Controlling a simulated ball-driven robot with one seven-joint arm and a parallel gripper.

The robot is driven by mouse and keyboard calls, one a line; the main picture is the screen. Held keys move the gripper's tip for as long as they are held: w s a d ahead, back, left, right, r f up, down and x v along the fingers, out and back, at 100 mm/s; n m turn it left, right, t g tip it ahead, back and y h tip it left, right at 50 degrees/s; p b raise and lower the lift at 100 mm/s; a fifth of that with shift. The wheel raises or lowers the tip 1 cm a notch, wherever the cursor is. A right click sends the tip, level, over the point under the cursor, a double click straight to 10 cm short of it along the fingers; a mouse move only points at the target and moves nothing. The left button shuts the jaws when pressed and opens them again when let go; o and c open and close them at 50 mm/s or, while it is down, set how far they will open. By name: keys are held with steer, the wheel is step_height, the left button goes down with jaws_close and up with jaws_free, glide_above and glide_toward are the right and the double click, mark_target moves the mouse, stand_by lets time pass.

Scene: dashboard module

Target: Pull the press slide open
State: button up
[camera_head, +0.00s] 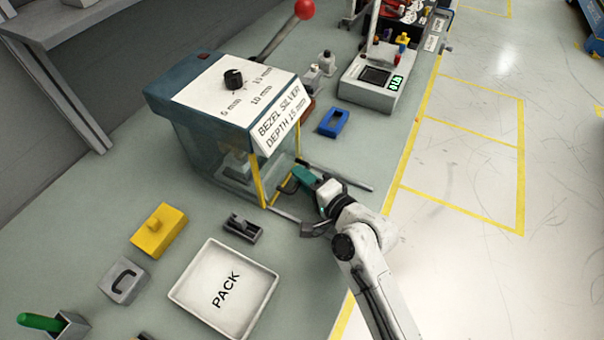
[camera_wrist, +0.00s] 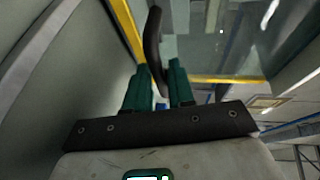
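The press (camera_head: 225,110) is a blue-grey housing with clear sides, a white top with a dial, and a sign reading "BEZEL SILVER DEPTH 15 mm". A dark grey fixture (camera_head: 238,166) shows inside through the clear side. Two metal rails stick out at its front, by the yellow-edged frame (camera_head: 262,182). My gripper (camera_head: 300,178) is at this front, between the rails. In the wrist view, a black curved handle (camera_wrist: 153,45) runs down between the teal fingers of my gripper (camera_wrist: 160,75). The fingers stand slightly apart; whether both touch the handle is unclear.
A white PACK tray (camera_head: 180,294), a small dark fixture (camera_head: 242,229) and a yellow block (camera_head: 158,231) lie on the bench left of my arm. A blue frame (camera_head: 334,122) and a grey tester (camera_head: 372,85) sit behind. The floor at right is clear.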

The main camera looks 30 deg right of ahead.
steer(key=shift+w, duration=0.3)
steer(key=shift+c, duration=0.4)
steer(key=shift+f, duration=0.1)
jaws_close()
